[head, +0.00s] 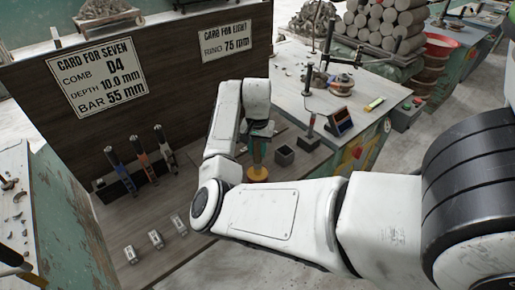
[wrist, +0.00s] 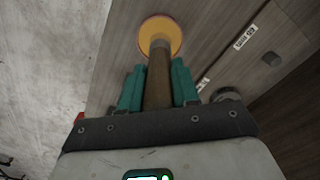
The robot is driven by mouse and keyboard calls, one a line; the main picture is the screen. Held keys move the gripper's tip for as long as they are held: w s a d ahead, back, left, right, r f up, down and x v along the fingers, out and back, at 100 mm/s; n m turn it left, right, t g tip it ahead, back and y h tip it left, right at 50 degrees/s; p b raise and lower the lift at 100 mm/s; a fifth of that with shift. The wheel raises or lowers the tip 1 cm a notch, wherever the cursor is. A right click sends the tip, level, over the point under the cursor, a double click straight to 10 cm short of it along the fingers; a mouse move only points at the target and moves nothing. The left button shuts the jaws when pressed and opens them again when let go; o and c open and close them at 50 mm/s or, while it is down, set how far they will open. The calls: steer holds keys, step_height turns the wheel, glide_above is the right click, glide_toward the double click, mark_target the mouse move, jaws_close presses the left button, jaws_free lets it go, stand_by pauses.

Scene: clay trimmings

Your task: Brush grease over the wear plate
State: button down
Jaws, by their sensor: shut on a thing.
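My gripper (head: 260,130) is over the wooden bench, below my bent forearm. In the wrist view its teal fingers (wrist: 158,72) are shut on a brown round handle (wrist: 157,90). The handle's far end meets a round yellow-orange disc (wrist: 149,24) with a reddish rim; I cannot tell whether it is joined to it or stands in it. In the head view the yellow disc (head: 257,175) is low by the bench, under a yellowish upright part. No bristles show. I cannot identify the wear plate or any grease for certain.
Three tools with black, blue and orange parts (head: 139,158) lean in a rack at left. Three small metal blocks (head: 156,239) lie in front. A dark board with cards (head: 97,76) rises behind.

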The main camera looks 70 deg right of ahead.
steer(key=shift+s+f, duration=0.1)
steer(key=shift+f, duration=0.05)
step_height(320, 180, up, 7)
steer(key=p, duration=0.7)
stand_by(0.9)
